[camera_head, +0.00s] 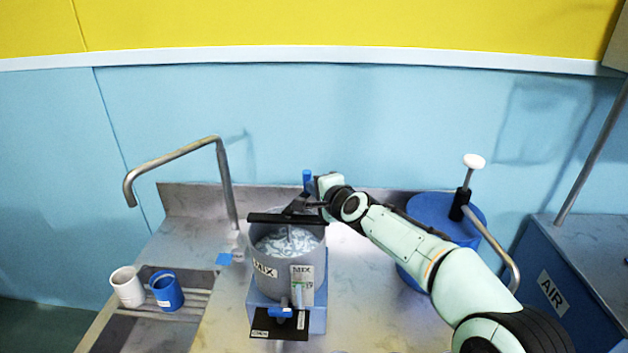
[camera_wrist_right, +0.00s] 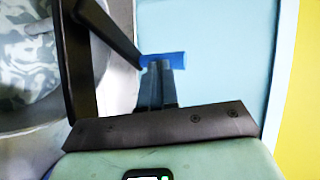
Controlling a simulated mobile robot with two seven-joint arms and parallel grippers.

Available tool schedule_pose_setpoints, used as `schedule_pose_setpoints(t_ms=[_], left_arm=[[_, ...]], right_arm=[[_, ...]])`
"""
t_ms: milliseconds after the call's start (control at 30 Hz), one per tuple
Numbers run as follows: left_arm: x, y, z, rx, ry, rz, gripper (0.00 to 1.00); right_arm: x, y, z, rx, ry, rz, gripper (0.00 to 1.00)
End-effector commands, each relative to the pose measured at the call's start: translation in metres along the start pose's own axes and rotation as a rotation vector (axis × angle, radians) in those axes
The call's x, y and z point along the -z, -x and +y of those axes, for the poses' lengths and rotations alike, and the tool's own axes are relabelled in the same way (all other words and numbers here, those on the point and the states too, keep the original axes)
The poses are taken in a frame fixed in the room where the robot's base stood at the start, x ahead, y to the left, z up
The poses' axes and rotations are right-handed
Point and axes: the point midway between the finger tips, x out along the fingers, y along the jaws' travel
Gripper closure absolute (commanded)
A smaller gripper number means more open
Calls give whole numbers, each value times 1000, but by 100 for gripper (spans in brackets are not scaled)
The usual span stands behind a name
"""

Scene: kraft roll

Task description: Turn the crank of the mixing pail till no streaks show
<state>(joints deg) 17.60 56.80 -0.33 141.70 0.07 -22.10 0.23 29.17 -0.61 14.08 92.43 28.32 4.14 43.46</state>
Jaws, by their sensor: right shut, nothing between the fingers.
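The grey mixing pail (camera_head: 262,285), labelled MIX, stands on a blue stand on the counter. Its grey contents (camera_head: 287,240) show white swirled streaks, also visible in the right wrist view (camera_wrist_right: 35,50). A black crank bar (camera_head: 272,218) crosses the top of the pail. The upright blue crank handle (camera_head: 307,180) is at the far right of the rim. My right gripper (camera_head: 309,204) is beside the handle, fingers shut and empty. In the right wrist view the blue handle (camera_wrist_right: 162,60) shows just past the fingertips (camera_wrist_right: 156,72); I cannot tell whether they touch. My left gripper is not in view.
A bent metal tap (camera_head: 222,180) stands left of the pail. A white cup (camera_head: 127,287) and a blue cup (camera_head: 167,291) sit on the drain rack. A blue drum (camera_head: 440,207) with a white-knobbed pump stands behind my right arm. A blue AIR cabinet (camera_head: 545,265) is at right.

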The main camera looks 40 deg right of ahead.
Motion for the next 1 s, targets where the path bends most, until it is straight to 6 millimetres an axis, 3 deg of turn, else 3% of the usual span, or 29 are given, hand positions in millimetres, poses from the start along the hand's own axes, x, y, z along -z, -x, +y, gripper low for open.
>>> schedule_pose_setpoints(t_ms=[567,1000], left_arm=[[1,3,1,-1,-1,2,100],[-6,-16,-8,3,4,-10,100]], right_arm=[[0,-7,-1,-1,3,-2,100],[0,-14,0,-1,27,-88,100]])
